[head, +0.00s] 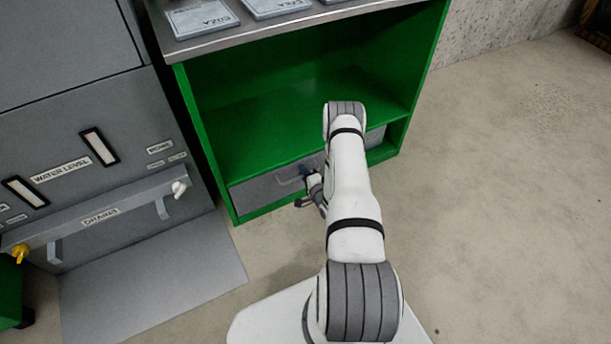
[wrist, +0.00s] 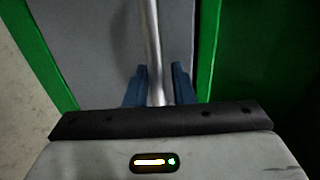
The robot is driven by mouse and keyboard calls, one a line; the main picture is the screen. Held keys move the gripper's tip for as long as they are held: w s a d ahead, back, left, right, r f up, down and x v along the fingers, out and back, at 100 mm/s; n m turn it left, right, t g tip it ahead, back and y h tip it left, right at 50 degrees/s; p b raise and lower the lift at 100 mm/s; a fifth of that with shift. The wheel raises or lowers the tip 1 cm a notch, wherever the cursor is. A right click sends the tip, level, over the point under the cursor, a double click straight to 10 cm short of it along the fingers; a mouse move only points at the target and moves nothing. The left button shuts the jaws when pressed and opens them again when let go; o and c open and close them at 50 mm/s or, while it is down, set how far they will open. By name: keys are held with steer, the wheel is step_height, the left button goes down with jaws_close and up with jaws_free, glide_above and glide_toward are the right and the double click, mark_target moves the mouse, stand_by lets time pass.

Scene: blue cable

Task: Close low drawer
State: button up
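The low drawer (head: 262,190) is a grey front at the bottom of the green cabinet (head: 213,150). In the head view its front looks about level with the cabinet frame, but my arm covers part of it, so a small opening cannot be ruled out. Its handle is a pale metal bar, clear in the wrist view (wrist: 152,45). My gripper (head: 308,180) is at the drawer front. In the wrist view its two blue fingers (wrist: 159,88) stand close on either side of the bar. Whether both fingers press on it cannot be told.
The cabinet's open shelf (head: 255,130) above the drawer is empty where visible. A grey machine (head: 70,120) with a protruding rail (head: 110,205) stands to the left. Bare concrete floor (head: 500,200) is free on the right.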

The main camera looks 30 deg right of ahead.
steer(key=shift+o, duration=0.7)
steer(key=shift+s, duration=0.1)
steer(key=shift+s, duration=0.1)
steer(key=p+v, duration=0.2)
steer(key=v, duration=0.5)
steer(key=shift+s, duration=0.3)
